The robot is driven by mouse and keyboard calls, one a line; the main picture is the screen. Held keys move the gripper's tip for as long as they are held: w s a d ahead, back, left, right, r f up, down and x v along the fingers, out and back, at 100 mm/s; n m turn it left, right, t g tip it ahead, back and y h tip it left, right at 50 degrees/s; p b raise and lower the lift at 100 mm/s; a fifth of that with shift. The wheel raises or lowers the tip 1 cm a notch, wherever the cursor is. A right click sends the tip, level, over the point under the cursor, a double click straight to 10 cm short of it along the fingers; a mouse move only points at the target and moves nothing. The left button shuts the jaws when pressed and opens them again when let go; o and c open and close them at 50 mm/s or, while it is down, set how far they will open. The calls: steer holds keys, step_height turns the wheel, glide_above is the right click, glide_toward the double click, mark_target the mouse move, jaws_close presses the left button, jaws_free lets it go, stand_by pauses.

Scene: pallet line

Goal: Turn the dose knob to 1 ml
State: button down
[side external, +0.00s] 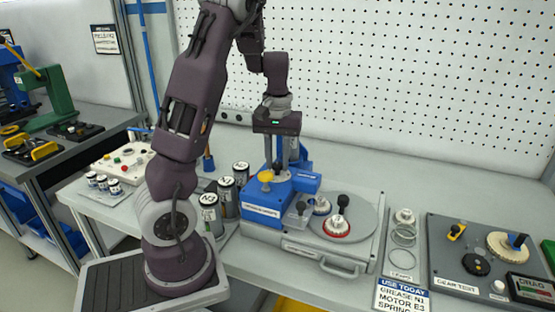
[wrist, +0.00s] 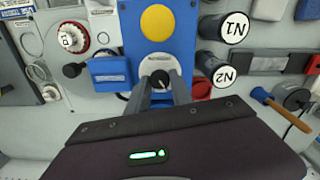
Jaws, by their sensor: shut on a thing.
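The dose knob is a black knob (wrist: 160,77) on a round white dial (wrist: 154,63) at the front of the blue dispenser (wrist: 178,42). My gripper (wrist: 161,90) has its two grey fingers closed around the knob in the wrist view. The dial's marks are too small to read, so I cannot tell the setting. In the side view my gripper (side external: 281,165) points straight down over the blue dispenser (side external: 262,208), behind its yellow button (side external: 266,176). The knob is hidden there by the fingers and the dispenser body.
Several grease canisters (side external: 209,213) stand left of the dispenser. To its right is a grey turntable (side external: 365,222) with a red-rimmed white part (side external: 337,227) and black knob. A gear test board (side external: 485,262) lies farther right.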

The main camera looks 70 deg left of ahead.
mark_target(278, 164)
steer(key=n, duration=0.6)
steer(key=shift+n, duration=0.4)
stand_by(0.4)
steer(key=c, duration=1.1)
jaws_free()
steer(key=shift+c, duration=0.2)
step_height(278, 164, up, 7)
steer(key=shift+r, duration=0.1)
